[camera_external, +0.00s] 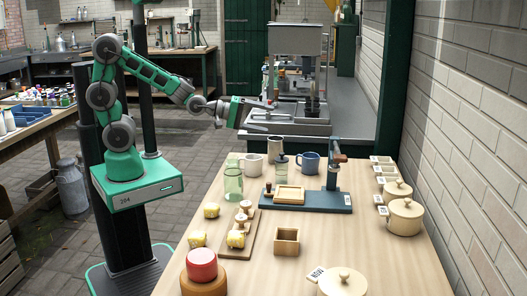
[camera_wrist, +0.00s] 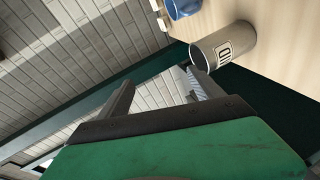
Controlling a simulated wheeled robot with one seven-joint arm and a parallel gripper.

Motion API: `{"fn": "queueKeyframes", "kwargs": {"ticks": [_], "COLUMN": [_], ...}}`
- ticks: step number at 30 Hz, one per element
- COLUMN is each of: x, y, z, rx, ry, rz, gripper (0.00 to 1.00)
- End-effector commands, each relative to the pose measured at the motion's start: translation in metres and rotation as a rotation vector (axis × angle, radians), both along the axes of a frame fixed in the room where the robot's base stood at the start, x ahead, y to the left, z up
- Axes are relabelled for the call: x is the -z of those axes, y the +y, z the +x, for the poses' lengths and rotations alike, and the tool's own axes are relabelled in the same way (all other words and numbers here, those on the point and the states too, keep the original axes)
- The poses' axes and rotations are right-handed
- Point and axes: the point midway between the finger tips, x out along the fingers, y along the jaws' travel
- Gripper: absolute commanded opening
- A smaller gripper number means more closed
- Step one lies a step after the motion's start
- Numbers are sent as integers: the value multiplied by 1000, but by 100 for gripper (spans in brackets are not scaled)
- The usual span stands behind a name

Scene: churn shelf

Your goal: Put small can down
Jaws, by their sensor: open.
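A small beige-grey can (camera_external: 275,147) stands upright at the far edge of the wooden table, between a beige mug (camera_external: 253,165) and a blue mug (camera_external: 309,161). In the wrist view the can (camera_wrist: 226,46) shows a black-and-white label and its dark open top, just beyond the right finger. My gripper (camera_external: 268,104) is above and beyond the far edge of the table, higher than the can. In the wrist view my gripper (camera_wrist: 162,88) has its fingers wide apart with nothing between them. The can appears free of the fingers.
A small glass jar (camera_external: 281,166) and a green glass (camera_external: 233,184) stand near the can. A blue-based press (camera_external: 320,199) is closer to the camera. Lidded pots (camera_external: 405,218) line the right side. A grey counter with a machine (camera_external: 293,75) lies beyond the table.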

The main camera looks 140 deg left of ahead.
Motion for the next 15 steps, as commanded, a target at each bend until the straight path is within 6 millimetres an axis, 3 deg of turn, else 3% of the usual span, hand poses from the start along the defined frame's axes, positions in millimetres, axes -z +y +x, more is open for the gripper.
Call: {"fn": "queueKeyframes", "kwargs": {"ticks": [3,6,14,15], "x": [-2,-3,-7,28], "y": [3,5,7,6], "z": [1,0,-5,-6], "rx": [102,183,374,384], "ry": [376,646,1161,1162], "rz": [201,339,607,587], "gripper": [76,76,76,76]}}
